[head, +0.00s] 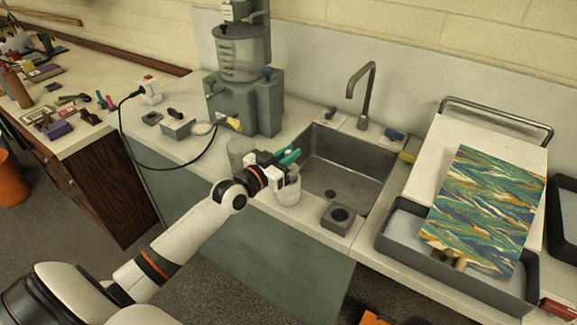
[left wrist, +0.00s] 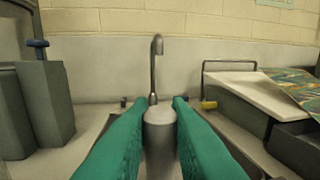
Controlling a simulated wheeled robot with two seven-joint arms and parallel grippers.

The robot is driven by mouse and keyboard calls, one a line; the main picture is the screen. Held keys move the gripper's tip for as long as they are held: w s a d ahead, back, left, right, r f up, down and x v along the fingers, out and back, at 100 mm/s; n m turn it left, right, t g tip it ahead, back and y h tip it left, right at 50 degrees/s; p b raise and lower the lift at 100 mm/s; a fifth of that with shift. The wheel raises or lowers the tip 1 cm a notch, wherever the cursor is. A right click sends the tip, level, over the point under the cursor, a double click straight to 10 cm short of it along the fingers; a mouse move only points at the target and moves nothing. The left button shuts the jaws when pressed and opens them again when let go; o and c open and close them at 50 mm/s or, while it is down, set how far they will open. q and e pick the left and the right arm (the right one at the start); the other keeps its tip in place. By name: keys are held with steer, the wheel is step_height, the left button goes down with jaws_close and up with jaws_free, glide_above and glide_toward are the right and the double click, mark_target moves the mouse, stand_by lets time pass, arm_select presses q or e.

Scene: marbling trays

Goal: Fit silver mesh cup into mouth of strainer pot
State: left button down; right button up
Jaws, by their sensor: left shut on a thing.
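My left gripper (head: 289,158) has teal fingers and is over the counter at the sink's front left. Its fingers (left wrist: 160,125) are shut on the silver mesh cup (left wrist: 160,132), which shows grey and upright between them in the left wrist view. In the head view a pale cup-like body (head: 288,192) shows just below the hand, its top hidden by the gripper. A pale, see-through pot (head: 240,152) stands left of the hand, partly behind it. A grey square block with a round opening (head: 342,217) sits at the sink's front edge. I cannot tell which is the strainer pot. My right gripper is not in view.
The sink (head: 375,172) with its tall tap (head: 368,92) lies behind and right of the hand. A green dispenser (head: 258,105) stands at the back left. A dark tray (head: 400,245) and marbled sheet (head: 490,205) are at the right. A black cable (head: 150,165) loops at the left.

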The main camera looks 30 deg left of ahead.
arm_select(q)
steer(key=shift+f+b, duration=1.15)
steer(key=shift+f, duration=0.4)
steer(key=shift+r, duration=0.1)
steer(key=c, duration=1.3)
jaws_free()
steer(key=shift+s+a+b, duration=0.3)
steer(key=shift+s+a, duration=0.1)
steer(key=shift+s, duration=1.6)
steer(key=shift+s+a+b, duration=0.25)
steer(key=shift+s+a, duration=0.1)
steer(key=shift+s, duration=1.6)
steer(key=shift+s+a+b, duration=0.3)
steer(key=shift+s+a, duration=0.1)
steer(key=shift+s, duration=1.6)
